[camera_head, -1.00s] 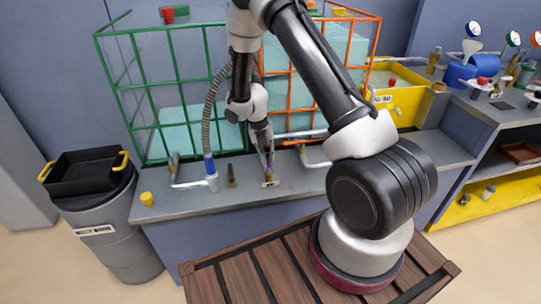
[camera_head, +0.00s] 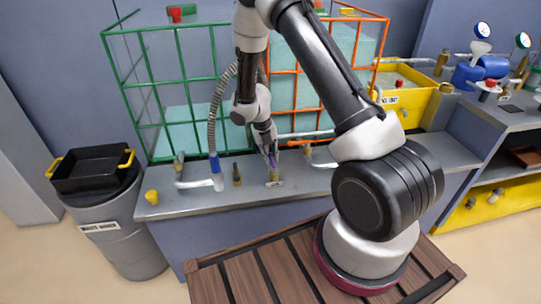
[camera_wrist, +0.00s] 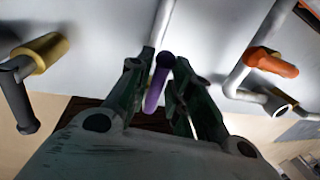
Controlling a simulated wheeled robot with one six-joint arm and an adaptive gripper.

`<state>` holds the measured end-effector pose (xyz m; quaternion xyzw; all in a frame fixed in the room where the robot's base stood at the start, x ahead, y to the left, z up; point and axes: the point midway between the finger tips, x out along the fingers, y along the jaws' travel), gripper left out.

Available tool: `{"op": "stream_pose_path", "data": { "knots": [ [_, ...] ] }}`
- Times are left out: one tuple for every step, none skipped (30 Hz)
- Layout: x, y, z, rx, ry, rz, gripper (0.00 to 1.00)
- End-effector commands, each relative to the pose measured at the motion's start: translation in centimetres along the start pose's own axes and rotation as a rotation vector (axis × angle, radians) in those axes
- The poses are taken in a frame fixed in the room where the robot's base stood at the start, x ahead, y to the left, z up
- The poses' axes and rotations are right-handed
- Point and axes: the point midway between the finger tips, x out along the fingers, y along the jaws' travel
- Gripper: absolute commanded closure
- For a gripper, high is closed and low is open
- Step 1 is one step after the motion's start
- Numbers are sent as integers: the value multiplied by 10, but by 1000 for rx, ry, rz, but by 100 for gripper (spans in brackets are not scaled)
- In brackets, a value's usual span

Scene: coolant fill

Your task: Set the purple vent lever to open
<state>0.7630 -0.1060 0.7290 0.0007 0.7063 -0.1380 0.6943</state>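The purple vent lever (camera_wrist: 157,84) stands in the middle of the wrist view, between the two fingers of my gripper (camera_wrist: 158,82). The fingers are apart, with narrow gaps beside the lever, so the gripper looks open around or just over it. I cannot tell whether a finger touches it. In the head view, a little of the purple lever (camera_head: 273,161) shows at the fingertips of my gripper (camera_head: 268,152), above a brass valve (camera_head: 275,176) on the grey bench. The fingers hide part of the lever.
A pipe with an orange handle (camera_wrist: 272,63) lies to the right in the wrist view, and a brass fitting (camera_wrist: 42,52) to the left. In the head view, a hose with a blue collar (camera_head: 215,165) and a dark-topped valve (camera_head: 237,175) stand left of my gripper. Caged tanks (camera_head: 195,127) rise behind.

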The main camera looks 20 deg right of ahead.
Motion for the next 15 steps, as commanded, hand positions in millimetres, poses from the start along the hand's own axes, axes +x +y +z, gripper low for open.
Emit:
{"op": "stream_pose_path", "data": {
  "knots": [
    [0, 0, 0, 0, 0, 0, 65],
    [0, 0, 0, 1, 0, 0, 62],
    [0, 0, 0, 1, 1, 0, 62],
    [0, 0, 0, 1, 1, 0, 62],
    [0, 0, 0, 1, 1, 0, 62],
    [0, 0, -1, 2, 2, -1, 62],
    [0, 0, -1, 2, 2, -1, 62],
    [0, 0, -1, 2, 2, -1, 62],
    [0, 0, -1, 2, 2, -1, 62],
    [0, 0, -1, 2, 2, -1, 62],
    [0, 0, -1, 3, 2, -1, 62],
    [-2, 0, -1, 3, 1, -1, 62],
    [-4, 0, 0, 4, 1, -1, 62],
    [-8, 0, 0, 4, 1, -1, 62],
    [-13, 0, 0, 2, 0, -1, 62]
  ]
}}
